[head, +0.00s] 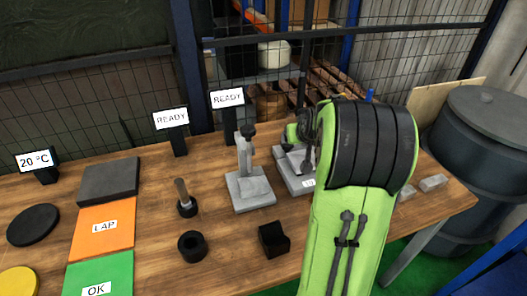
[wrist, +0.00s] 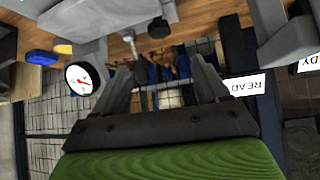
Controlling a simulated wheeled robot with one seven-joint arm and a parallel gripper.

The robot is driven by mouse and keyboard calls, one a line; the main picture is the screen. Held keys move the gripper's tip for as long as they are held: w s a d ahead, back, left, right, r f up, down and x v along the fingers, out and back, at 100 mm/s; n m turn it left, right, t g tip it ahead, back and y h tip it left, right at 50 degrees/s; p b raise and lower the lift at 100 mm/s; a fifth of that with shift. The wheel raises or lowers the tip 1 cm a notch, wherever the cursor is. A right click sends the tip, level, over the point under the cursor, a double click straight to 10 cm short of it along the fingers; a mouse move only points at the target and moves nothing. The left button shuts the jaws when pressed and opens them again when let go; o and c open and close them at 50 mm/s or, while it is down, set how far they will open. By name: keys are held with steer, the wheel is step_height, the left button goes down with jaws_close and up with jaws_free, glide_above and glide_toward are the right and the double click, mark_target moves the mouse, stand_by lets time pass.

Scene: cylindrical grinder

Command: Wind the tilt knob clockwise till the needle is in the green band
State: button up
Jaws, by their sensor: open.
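My gripper (wrist: 150,55) is open and empty, its two fingers spread in the wrist view. A small dark round knob (wrist: 158,28) on the grey machine (wrist: 115,20) shows beyond and between the fingertips, apart from them. I cannot tell for sure that it is the tilt knob. A round white dial (wrist: 84,78) with a black rim and a red needle is left of the left finger. The green band and the needle's place against it are too small to tell. In the head view the grey machine (head: 292,178) is partly hidden behind my arm, and my gripper is hidden.
A black ring (head: 192,246), a black block (head: 273,239), and orange (head: 103,228) and green (head: 98,275) mats lie on the bench. Yellow (wrist: 62,48) and blue (wrist: 41,57) parts show near the dial.

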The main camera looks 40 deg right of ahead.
mark_target(287, 147)
steer(key=b+x, duration=0.2)
steer(key=x, duration=1.3)
steer(key=shift+w+d+f, duration=0.15)
steer(key=shift+w+f, duration=0.05)
steer(key=shift+c, duration=0.2)
steer(key=c, duration=1)
steer(key=shift+w+a+m+g+h+b, duration=0.2)
steer(key=shift+m+g+h+b, duration=0.15)
steer(key=shift+m+h, duration=0.25)
steer(key=shift+c, duration=0.2)
steer(key=m+g, duration=0.1)
steer(key=m+h, duration=0.1)
steer(key=m, duration=0.1)
steer(key=shift+m+g+h, duration=0.3)
steer(key=shift+g, duration=0.05)
